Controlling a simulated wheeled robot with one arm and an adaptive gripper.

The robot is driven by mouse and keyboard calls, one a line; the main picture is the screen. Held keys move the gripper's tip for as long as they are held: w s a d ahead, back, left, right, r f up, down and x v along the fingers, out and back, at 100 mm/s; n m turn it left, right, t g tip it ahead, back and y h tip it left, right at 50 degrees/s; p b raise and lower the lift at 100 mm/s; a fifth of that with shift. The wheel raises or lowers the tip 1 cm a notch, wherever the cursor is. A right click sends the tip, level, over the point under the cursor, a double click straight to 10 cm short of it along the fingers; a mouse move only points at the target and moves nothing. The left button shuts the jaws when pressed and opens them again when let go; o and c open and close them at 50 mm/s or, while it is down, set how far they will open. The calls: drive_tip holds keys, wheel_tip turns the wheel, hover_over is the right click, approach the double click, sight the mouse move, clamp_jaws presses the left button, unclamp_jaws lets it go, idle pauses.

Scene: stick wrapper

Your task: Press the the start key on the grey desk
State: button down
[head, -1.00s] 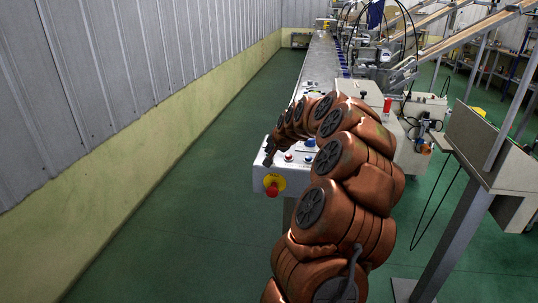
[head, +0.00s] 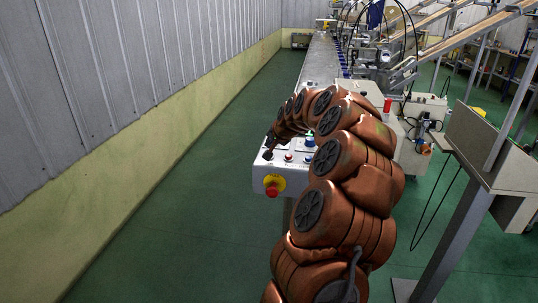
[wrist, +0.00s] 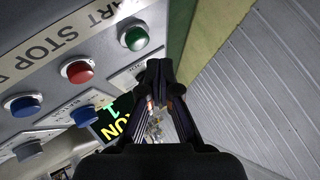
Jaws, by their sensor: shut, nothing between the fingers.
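The grey desk (head: 263,179) is a sloped control panel at the near end of a long machine. In the wrist view, its panel (wrist: 45,77) fills the left side. The green start key (wrist: 135,37) stands in a metal ring near the panel edge, beside letters reading "ART". The red stop key (wrist: 78,70) is next to it. My gripper (wrist: 160,68) is shut and empty, its tips beside the green key in the picture; the gap in depth is unclear. In the head view my gripper (head: 268,154) is over the panel's left part and the green key is not discernible.
A red emergency knob on a yellow plate (head: 272,186) is on the desk's front face. A corrugated wall (head: 100,70) stands left, with clear green floor (head: 190,200) between.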

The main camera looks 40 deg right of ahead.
drive_tip(key=shift+r, duration=2.2)
